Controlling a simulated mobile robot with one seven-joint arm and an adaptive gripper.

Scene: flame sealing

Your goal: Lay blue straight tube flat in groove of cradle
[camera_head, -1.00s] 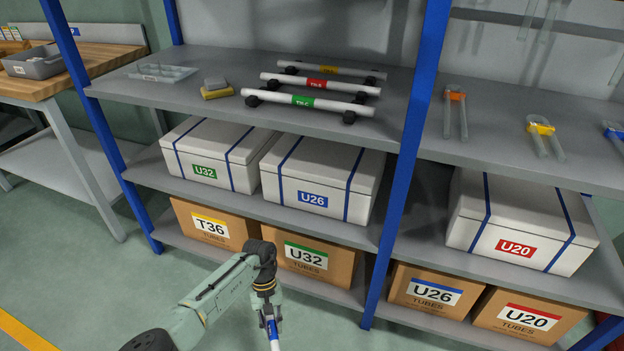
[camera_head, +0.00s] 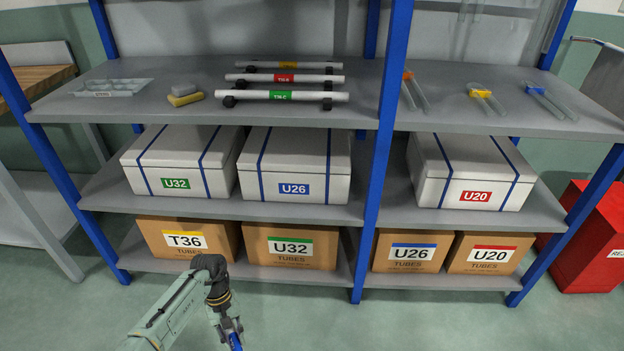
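My gripper (camera_head: 231,331) is at the bottom edge, left of centre, pointing down. A blue-marked piece, the blue straight tube (camera_head: 236,341), shows at its fingers, and the gripper appears shut on it. Most of the tube is cut off by the frame edge, so its tilt is hard to tell. I cannot identify an empty cradle with a groove. On the top shelf, white tubes with green (camera_head: 281,95), red (camera_head: 285,78) and yellow (camera_head: 288,64) labels lie flat on black supports.
A blue-framed shelf unit (camera_head: 376,150) stands ahead with white boxes (camera_head: 294,165) and cartons (camera_head: 290,247). U-shaped tubes (camera_head: 487,97) lie on the top right. A sponge (camera_head: 184,98) and clear tray (camera_head: 110,88) are top left. A red bin (camera_head: 590,235) stands at right. The floor in front is clear.

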